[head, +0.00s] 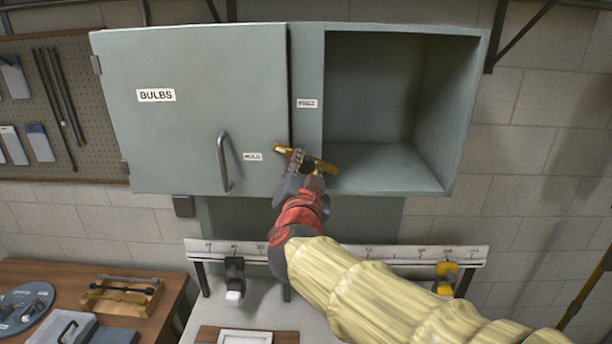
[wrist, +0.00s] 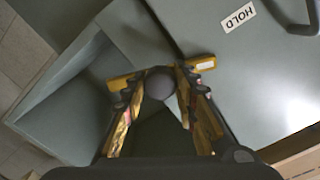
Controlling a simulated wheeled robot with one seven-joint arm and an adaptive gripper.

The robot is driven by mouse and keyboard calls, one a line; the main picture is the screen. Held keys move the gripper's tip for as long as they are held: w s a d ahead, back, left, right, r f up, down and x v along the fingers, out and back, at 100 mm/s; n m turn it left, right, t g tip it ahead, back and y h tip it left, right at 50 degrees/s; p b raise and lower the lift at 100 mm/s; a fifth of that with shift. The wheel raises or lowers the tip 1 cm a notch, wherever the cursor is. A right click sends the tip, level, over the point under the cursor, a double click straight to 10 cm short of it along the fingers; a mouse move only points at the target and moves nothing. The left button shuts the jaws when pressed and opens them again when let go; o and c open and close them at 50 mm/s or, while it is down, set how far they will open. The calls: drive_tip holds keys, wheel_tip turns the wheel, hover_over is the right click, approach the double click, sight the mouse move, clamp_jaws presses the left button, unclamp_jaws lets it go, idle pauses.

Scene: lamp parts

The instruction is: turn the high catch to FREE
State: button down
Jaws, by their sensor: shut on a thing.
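The high catch (head: 326,166) is a yellow bar on a grey round hub, at the lower edge of the green-grey cabinet. It lies roughly level, slightly tilted, with its pale-tipped left end over the door edge beside the HOLD label (head: 253,156). The FREE label (head: 307,103) is above it on the upright strip. My gripper (head: 304,166) is shut on the catch and partly hides it. In the wrist view the fingers stand on either side of the catch's hub (wrist: 161,80), with the bar showing beyond both fingers.
The BULBS door (head: 200,90) is closed, with a bar handle (head: 224,162) left of the catch. The open compartment (head: 380,100) on the right is empty. A scale rail (head: 420,253) with clamps runs below. A wooden table (head: 150,325) with parts stands lower left.

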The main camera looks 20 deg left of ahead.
drive_tip(key=m+b, duration=0.3)
drive_tip(key=m, duration=0.2)
drive_tip(key=m+b, duration=0.2)
drive_tip(key=shift+f+b, duration=0.25)
drive_tip(key=shift+b, duration=0.05)
drive_tip(key=m+b, duration=0.4)
drive_tip(key=m, duration=0.2)
drive_tip(key=shift+r, duration=0.1)
drive_tip(key=shift+m, duration=0.4)
drive_tip(key=c, duration=1.4)
unclamp_jaws()
drive_tip(key=v, duration=1.2)
